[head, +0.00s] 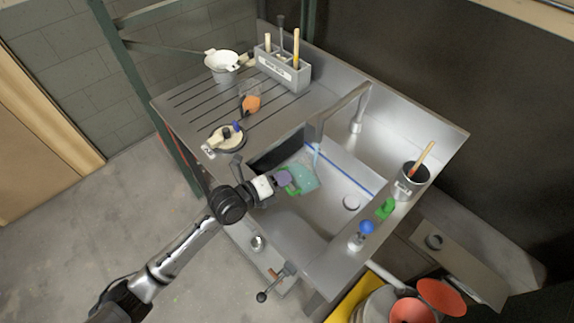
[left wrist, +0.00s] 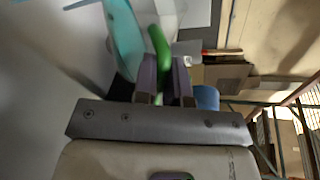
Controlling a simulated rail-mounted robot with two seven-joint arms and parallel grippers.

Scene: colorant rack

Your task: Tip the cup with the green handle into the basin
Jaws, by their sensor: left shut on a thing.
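My left gripper (head: 284,179) reaches over the near left part of the steel basin (head: 330,210). Its purple fingers are shut on the green handle (left wrist: 160,48) of a cup. The handle also shows as green around the fingertips in the head view (head: 293,188). The cup's teal, see-through body (head: 303,178) is just beyond the fingers, over the basin. In the left wrist view the teal body (left wrist: 122,38) lies slanted beside the handle, so the cup looks tilted. I cannot tell whether anything is left inside it. My right gripper is not in view.
A faucet (head: 345,105) arches over the basin close to the cup. A dark pot (head: 411,180), green item (head: 385,207) and blue ball (head: 366,227) line the right rim.

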